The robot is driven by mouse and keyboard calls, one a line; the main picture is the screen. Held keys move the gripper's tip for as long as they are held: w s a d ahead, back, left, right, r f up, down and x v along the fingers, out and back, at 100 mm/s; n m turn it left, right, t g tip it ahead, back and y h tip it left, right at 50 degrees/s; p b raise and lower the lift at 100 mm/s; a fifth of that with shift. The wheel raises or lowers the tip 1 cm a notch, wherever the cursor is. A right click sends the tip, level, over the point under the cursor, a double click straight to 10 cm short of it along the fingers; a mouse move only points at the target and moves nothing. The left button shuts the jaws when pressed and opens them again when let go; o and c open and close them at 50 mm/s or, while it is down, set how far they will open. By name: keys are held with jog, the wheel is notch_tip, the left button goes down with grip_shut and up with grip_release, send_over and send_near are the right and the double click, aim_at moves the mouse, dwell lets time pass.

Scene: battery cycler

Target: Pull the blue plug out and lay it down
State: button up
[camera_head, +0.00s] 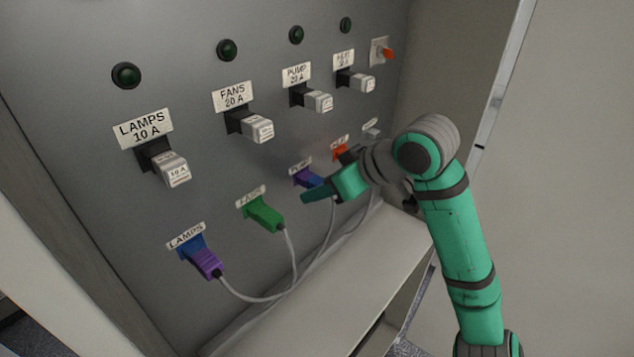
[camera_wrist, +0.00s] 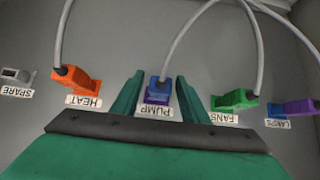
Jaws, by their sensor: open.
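The blue plug (camera_wrist: 156,85) sits in the purple PUMP socket (camera_wrist: 155,99), with a grey cable leaving it. In the head view the blue plug (camera_head: 314,182) is partly hidden by my gripper (camera_head: 322,189). My gripper is open at the panel, with its green fingers on either side of the blue plug in the wrist view. I cannot tell whether either finger touches the plug.
A green plug (camera_head: 265,213) at FANS and a purple plug (camera_head: 208,263) in the blue LAMPS socket are to the left. An orange HEAT plug (camera_wrist: 78,80) is on the other side. A bare ledge (camera_head: 330,275) lies below; cables hang above it.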

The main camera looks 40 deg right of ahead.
jog(key=shift+c, duration=0.6)
jog(key=c, duration=0.6)
jog(key=shift+c, duration=0.2)
jog(key=shift+s, duration=0.5)
jog(key=shift+s+d, duration=0.2)
jog(key=shift+s, duration=1.75)
jog(key=shift+s, duration=0.1)
jog(key=shift+s, duration=0.25)
